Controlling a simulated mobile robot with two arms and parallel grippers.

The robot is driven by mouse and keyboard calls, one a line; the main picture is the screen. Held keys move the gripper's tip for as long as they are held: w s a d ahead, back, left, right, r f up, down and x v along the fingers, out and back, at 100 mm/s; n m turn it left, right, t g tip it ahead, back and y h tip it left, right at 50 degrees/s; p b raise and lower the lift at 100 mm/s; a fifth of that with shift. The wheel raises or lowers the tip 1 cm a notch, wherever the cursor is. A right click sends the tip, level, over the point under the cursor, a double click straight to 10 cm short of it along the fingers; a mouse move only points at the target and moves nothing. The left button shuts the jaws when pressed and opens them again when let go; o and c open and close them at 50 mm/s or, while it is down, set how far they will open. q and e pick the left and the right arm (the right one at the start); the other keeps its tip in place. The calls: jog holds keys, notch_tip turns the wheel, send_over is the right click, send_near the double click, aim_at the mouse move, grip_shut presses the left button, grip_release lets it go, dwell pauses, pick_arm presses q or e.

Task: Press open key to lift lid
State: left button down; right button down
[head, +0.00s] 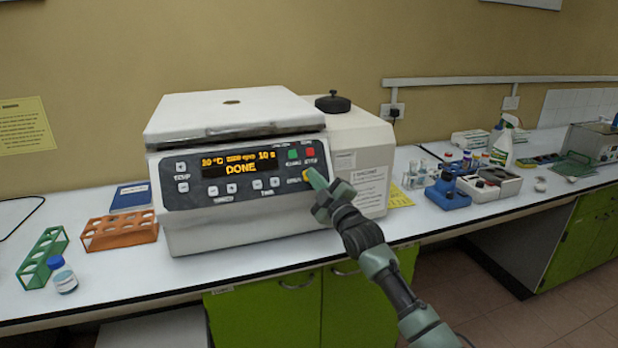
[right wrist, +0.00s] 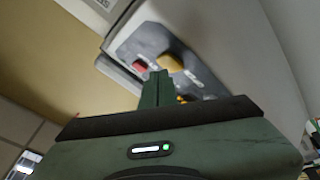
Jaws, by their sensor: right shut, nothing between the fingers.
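The centrifuge (head: 250,232) stands on the bench with its flat pale lid (head: 235,110) down. Its dark panel shows "DONE" on the display (head: 240,163). The yellow open key (head: 307,175) is at the panel's right end, under the green and red keys, partly hidden by my gripper. My right gripper (head: 316,178) is shut and empty, with its tips at the open key. In the right wrist view the fingertips (right wrist: 158,75) are just below the yellow key (right wrist: 170,62); I cannot tell whether they touch it. My left gripper is not in view.
An orange rack (head: 120,232), a green rack (head: 42,258) and a blue-capped jar (head: 63,276) stand left of the centrifuge. A blue notebook (head: 131,196) lies behind the orange rack. Bottles and a blue holder (head: 448,192) stand to the right. The bench's front edge runs under my right arm.

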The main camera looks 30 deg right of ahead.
jog(key=shift+w+f+b, duration=0.25)
jog(key=shift+w+b, duration=0.05)
jog(key=shift+w, duration=0.05)
dwell(0.7)
dwell(0.4)
jog(key=shift+s+r+p, duration=0.45)
jog(key=shift+s+p, duration=0.25)
jog(key=shift+p, duration=0.15)
jog(key=shift+a, duration=0.1)
jog(key=s+r+p, duration=0.1)
jog(key=s+p, duration=0.1)
jog(key=p, duration=0.1)
jog(key=s+a+r+p, duration=0.1)
jog(key=s, duration=0.1)
jog(key=shift+r+p, duration=0.3)
jog(key=shift+p, duration=0.1)
